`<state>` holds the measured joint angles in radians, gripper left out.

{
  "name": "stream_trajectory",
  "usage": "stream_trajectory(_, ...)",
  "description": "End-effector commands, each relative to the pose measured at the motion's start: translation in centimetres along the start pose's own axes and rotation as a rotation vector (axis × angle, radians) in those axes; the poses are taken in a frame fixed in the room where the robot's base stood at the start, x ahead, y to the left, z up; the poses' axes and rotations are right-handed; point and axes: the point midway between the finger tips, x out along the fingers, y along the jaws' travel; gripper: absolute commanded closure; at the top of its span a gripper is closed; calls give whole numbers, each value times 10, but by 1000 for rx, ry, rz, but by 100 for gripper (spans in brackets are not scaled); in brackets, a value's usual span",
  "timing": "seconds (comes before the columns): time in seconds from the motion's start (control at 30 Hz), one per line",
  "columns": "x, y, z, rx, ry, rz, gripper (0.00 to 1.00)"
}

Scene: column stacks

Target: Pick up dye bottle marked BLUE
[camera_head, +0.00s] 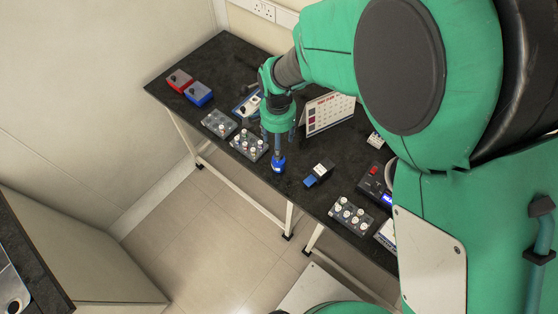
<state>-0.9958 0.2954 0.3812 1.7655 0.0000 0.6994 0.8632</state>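A small blue bottle (278,164) stands near the front edge of the black bench, directly below my gripper (278,139). Its body is blue with a pale mark that is too small to read, and a narrower neck rises above it. My green gripper points down over the neck, with its fingers on either side of the bottle's top. I cannot tell whether the fingers touch the bottle or whether it rests on the bench.
Racks of small vials (249,144) stand just left of the gripper. Another vial rack (351,215) is farther right. Red (179,80) and blue boxes (198,94) sit at far left.

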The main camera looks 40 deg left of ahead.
Motion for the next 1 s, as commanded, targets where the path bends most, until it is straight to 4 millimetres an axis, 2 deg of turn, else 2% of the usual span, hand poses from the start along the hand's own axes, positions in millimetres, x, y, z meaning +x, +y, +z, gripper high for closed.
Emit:
stream_trajectory(0.27, 16, 1, 0, 0, -1, 1, 37)
stream_trajectory(0.7, 77, 1, 0, 0, -1, 2, 37)
stream_trajectory(1.0, 86, 0, 0, 0, 0, 0, 37)
